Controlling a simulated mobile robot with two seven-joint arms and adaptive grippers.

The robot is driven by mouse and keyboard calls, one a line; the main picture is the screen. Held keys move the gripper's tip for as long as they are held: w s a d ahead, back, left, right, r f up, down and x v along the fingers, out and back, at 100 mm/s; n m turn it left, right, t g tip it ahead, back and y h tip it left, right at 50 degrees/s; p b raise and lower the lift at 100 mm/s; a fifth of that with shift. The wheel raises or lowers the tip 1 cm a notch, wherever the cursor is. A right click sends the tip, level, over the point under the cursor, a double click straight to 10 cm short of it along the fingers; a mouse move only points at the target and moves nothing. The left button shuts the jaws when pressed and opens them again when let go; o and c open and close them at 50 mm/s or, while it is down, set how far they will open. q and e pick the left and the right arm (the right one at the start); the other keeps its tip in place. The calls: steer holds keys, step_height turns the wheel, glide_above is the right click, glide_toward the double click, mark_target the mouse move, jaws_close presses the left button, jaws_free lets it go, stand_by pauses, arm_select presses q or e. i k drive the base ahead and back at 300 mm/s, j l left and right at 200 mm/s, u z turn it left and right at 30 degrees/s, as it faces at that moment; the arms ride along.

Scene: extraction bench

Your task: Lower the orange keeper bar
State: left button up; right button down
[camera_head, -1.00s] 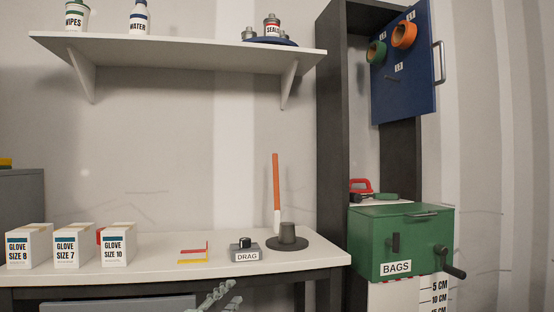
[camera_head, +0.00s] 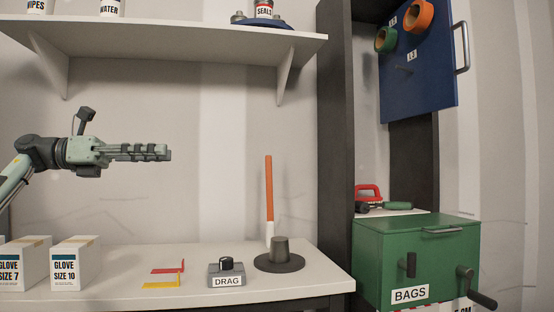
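The orange keeper bar (camera_head: 269,188) stands nearly upright on the bench, with a white lower end. My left gripper (camera_head: 168,153) comes in from the left, pointing right, in the air above the bench. It is apart from the bar, to its left. Its fingers appear edge-on and overlapping, so its opening is unclear; nothing shows in its grasp. My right gripper is not in view.
A DRAG block (camera_head: 226,281) and red and yellow pieces (camera_head: 163,284) lie left of the base. Glove boxes (camera_head: 75,265) stand at the left. A shelf (camera_head: 180,44) hangs above. A green BAGS box (camera_head: 375,255) and dark cabinet frame (camera_head: 333,150) stand right.

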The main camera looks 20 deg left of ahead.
mark_target(269, 204)
steer(key=i, duration=1.45)
